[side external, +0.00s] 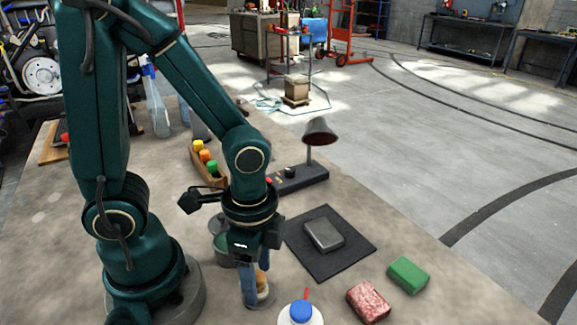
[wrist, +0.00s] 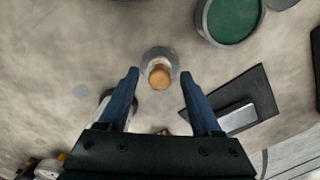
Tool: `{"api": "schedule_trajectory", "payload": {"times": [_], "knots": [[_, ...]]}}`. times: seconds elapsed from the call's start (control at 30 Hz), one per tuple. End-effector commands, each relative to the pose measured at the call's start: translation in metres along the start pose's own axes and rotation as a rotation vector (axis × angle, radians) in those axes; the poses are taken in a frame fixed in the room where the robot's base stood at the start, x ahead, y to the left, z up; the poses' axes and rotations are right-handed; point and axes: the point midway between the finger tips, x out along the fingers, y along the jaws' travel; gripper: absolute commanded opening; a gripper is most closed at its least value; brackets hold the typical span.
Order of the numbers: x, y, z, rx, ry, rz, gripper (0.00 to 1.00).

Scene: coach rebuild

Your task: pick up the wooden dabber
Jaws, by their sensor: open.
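The wooden dabber (side external: 263,284) stands upright on the bench, with a tan wooden top and a paler lower part. In the wrist view its round tan top (wrist: 160,77) shows inside a pale grey ring; I cannot tell whether the ring is its base or a separate holder. My gripper (side external: 257,287) points down at it, with blue fingers spread apart. In the wrist view my gripper (wrist: 158,77) has a fingertip on each side of the dabber, with visible gaps. One finger partly hides the dabber in the side view.
A white bottle with a blue cap (side external: 301,312) stands close to the right. A pinkish-red block (side external: 368,302) and a green block (side external: 408,275) lie beyond it. A dark mat (side external: 345,258) bears a grey metal block (side external: 323,234). A round green-filled container (wrist: 232,20) is nearby.

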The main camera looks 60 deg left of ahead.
Motion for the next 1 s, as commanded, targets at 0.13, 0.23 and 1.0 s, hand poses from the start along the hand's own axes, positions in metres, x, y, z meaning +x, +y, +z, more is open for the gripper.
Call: {"api": "schedule_trajectory", "payload": {"times": [0.13,0.23,1.0], "knots": [[0.0062,0.0004,0.0006,0.0,-0.002,0.001,0.66],[0.0072,0.0002,0.0003,0.0,0.0,0.0,0.66],[0.0046,-0.0001,-0.0001,-0.001,0.001,-0.001,0.0]]}}
